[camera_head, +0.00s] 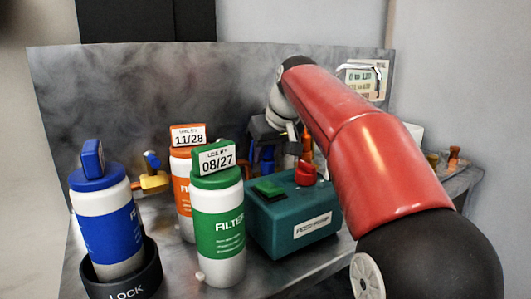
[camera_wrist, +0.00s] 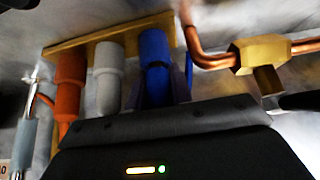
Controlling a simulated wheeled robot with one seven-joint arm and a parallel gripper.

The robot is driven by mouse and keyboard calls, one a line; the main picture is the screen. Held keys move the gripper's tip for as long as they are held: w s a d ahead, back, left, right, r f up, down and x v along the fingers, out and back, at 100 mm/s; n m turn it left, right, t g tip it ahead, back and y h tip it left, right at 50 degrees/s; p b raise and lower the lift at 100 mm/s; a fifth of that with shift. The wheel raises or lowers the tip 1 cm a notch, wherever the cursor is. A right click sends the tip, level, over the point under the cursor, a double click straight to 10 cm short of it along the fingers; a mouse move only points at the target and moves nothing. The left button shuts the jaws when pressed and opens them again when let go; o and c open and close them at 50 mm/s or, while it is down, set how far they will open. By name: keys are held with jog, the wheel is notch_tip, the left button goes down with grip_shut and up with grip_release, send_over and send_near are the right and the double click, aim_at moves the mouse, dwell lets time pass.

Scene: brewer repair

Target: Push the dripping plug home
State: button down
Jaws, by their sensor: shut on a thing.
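In the wrist view, three plugs hang side by side from a brass strip (camera_wrist: 95,41): an orange plug (camera_wrist: 70,85), a white plug (camera_wrist: 107,75) and a blue plug (camera_wrist: 153,50). My gripper (camera_wrist: 162,78) has its fingers on either side of the blue plug and is shut on it.
A teal box (camera_head: 270,232) with a red knob stands before the gripper. Green (camera_head: 218,240), orange (camera_head: 183,200) and blue (camera_head: 108,235) filter bottles stand left. A copper pipe with a brass fitting (camera_wrist: 258,55) runs close right of the blue plug.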

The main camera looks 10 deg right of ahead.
jog(key=c, duration=2.2)
grip_release()
jog(key=shift+s+d+f+b, duration=0.1)
jog(key=shift+f+b, duration=1.6)
jog(key=shift+f, duration=0.85)
jog(key=c, duration=1.1)
grip_release()
jog(key=shift+c, duration=0.4)
jog(key=shift+o, duration=0.4)
notch_tip(320, 180, up, 4)
jog(key=p, duration=0.4)
jog(key=shift+r, duration=0.1)
jog(key=shift+o, duration=0.7)
jog(key=shift+r+p, duration=0.65)
jog(key=shift+r, duration=0.2)
jog(key=shift+o, duration=0.6)
jog(key=shift+r, duration=0.15)
jog(key=shift+o, duration=0.4)
jog(key=shift+a+r, duration=0.2)
jog(key=shift+r, duration=0.8)
